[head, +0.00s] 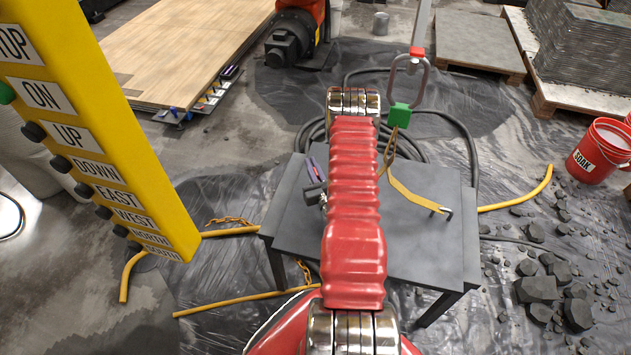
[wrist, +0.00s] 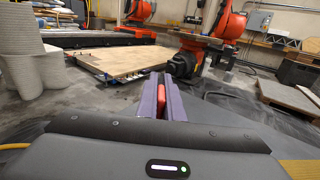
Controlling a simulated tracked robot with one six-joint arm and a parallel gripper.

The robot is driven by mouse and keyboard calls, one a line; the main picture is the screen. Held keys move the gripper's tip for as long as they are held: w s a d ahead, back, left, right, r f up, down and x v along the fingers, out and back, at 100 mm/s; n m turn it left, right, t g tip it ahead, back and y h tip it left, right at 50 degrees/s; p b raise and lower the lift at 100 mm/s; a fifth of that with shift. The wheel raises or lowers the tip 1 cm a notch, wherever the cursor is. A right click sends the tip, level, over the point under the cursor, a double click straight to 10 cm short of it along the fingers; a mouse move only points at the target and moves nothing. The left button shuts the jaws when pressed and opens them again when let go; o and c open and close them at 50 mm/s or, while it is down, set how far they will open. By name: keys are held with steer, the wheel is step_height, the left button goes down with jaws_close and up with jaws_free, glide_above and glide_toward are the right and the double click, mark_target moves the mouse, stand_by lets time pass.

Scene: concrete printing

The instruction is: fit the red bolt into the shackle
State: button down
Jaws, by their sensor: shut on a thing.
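In the wrist view my gripper (wrist: 166,92) has two purple fingers shut on the red bolt (wrist: 161,101), of which only a short red part shows between them. In the head view my gripper (head: 314,172) is largely hidden behind my red-sleeved arm, above the left part of the dark table, and the bolt cannot be made out. A grey metal loop (head: 425,80), which looks like the shackle, hangs at upper right of my arm, with a red piece above and a green block (head: 399,115) below. My gripper is apart from it, lower and to the left.
A dark table (head: 440,250) stands under my arm, with a yellow strap (head: 412,192) over it. A yellow button pendant (head: 95,130) fills the left side. A red bucket (head: 598,150) and broken rubble (head: 545,290) lie right. Hoses and yellow tubes cross the floor.

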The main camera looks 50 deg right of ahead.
steer(key=c, duration=1.8)
jaws_free()
steer(key=shift+r, duration=0.1)
step_height(320, 180, up, 4)
steer(key=shift+r, duration=0.15)
steer(key=shift+n+t+y, duration=0.3)
steer(key=shift+y, duration=0.1)
steer(key=shift+w+a+n+t+y, duration=0.1)
steer(key=shift+a+n+t+y, duration=0.15)
steer(key=shift+n+y, duration=0.7)
steer(key=shift+w+a+n+t+y, duration=0.1)
steer(key=shift+a+n+t+y, duration=0.35)
steer(key=shift+y, duration=0.95)
steer(key=shift+a+n+t+y, duration=0.1)
steer(key=shift+n+y, duration=0.8)
steer(key=shift+y, duration=0.25)
steer(key=shift+n+y, duration=0.3)
steer(key=shift+y, duration=0.2)
